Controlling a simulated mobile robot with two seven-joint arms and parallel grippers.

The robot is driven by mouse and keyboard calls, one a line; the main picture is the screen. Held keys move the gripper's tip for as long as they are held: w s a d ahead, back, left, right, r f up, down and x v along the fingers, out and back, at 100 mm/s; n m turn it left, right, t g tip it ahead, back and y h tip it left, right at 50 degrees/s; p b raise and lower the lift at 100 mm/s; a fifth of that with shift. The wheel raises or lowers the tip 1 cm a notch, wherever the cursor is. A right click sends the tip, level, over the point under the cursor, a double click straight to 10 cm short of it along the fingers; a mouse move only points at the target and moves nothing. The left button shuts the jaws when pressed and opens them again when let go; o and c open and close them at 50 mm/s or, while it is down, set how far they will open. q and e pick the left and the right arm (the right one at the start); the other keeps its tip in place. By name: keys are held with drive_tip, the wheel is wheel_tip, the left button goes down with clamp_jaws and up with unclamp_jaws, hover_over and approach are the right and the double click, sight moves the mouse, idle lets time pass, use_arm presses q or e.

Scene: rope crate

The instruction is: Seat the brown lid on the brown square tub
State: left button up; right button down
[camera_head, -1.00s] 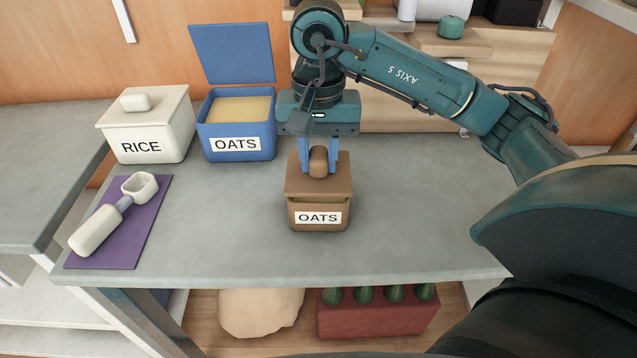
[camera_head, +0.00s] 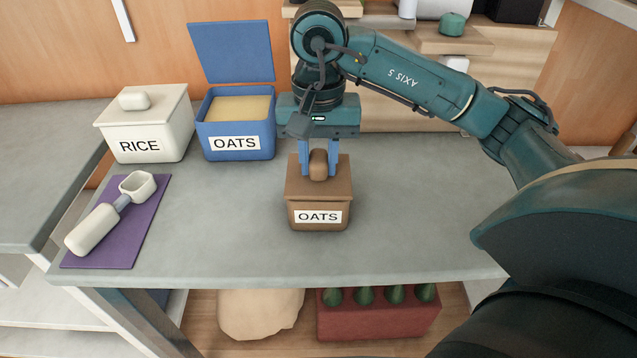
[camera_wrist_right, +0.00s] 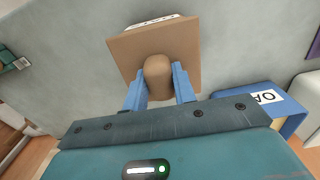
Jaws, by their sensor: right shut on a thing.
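The brown lid (camera_head: 318,188) lies level over the brown square tub (camera_head: 318,222), which is labelled OATS. No gap shows between lid and tub at the front; the back edge is hidden. My right gripper (camera_head: 318,168) points down from above, shut on the lid's rounded knob with its blue fingers. In the right wrist view the fingers of the right gripper (camera_wrist_right: 159,85) stand on either side of the knob, the square lid (camera_wrist_right: 150,42) beneath it and part of the tub's label past its edge. My left gripper is not in view.
A blue oats tub (camera_head: 236,150) with its lid raised stands at the back left, beside a lidded white rice tub (camera_head: 147,150). A scoop (camera_head: 108,215) lies on a purple mat (camera_head: 130,248). The grey counter (camera_head: 420,230) is clear right of the brown tub.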

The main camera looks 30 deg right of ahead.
drive_tip(key=shift+f+b, duration=0.3)
drive_tip(key=shift+f, duration=0.05)
idle(0.3)
drive_tip(key=c, duration=1.1)
unclamp_jaws()
drive_tip(key=shift+c, duration=0.8)
drive_tip(key=shift+c, duration=0.7)
drive_tip(key=o, duration=0.6)
